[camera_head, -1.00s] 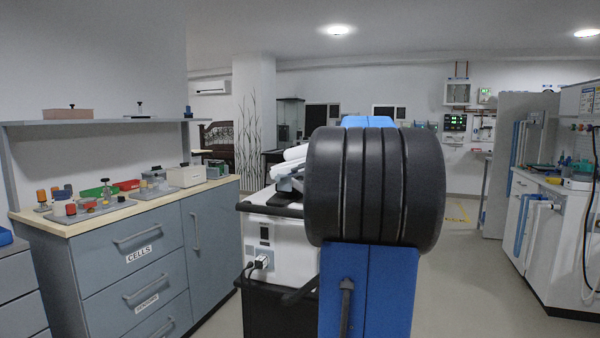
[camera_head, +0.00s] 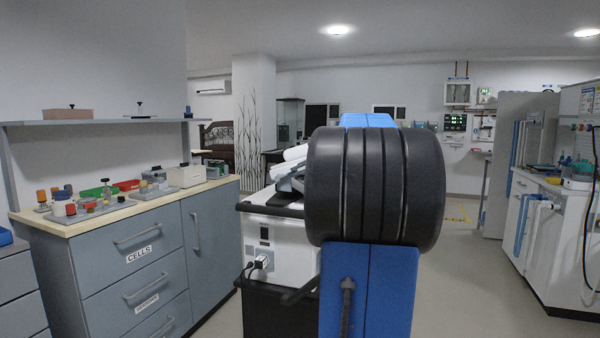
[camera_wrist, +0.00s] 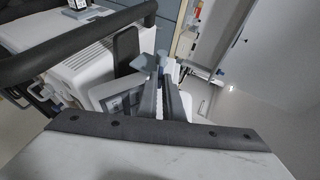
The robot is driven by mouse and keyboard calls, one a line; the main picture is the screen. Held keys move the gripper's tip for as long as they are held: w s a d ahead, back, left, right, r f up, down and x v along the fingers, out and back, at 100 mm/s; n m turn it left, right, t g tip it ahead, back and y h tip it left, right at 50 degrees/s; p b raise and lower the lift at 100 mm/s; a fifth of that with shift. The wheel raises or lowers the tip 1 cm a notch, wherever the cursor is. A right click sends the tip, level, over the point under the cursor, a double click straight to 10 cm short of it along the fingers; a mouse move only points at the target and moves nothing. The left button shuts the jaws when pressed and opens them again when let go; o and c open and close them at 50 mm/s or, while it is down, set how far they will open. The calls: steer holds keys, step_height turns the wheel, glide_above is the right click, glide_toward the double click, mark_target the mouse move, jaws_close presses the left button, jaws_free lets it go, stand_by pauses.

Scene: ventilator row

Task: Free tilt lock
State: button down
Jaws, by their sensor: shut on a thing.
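In the wrist view my gripper (camera_wrist: 167,78) is shut, its two dark fingers converging on a small pale blue-grey knob (camera_wrist: 163,58), which looks like the tilt lock. A grey-framed screen panel (camera_wrist: 124,104) lies tilted just left of the fingers. The white ventilator body (camera_wrist: 85,70) is behind it, with a dark bar handle (camera_wrist: 75,45) across the upper left. In the head view the white ventilator (camera_head: 282,238) stands on a black base, partly hidden by my arm. My gripper is hidden there behind my arm.
A white counter (camera_head: 560,235) stands at the right. The floor (camera_head: 465,275) between my arm and that counter is clear.

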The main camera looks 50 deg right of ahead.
steer(key=shift+w+a+r+n+g, duration=0.2)
steer(key=shift+w+r+n+g, duration=0.15)
steer(key=shift+r+g, duration=0.55)
steer(key=shift+f, duration=0.1)
steer(key=c, duration=1.9)
jaws_free()
steer(key=v, duration=1.7)
steer(key=shift+a, duration=0.35)
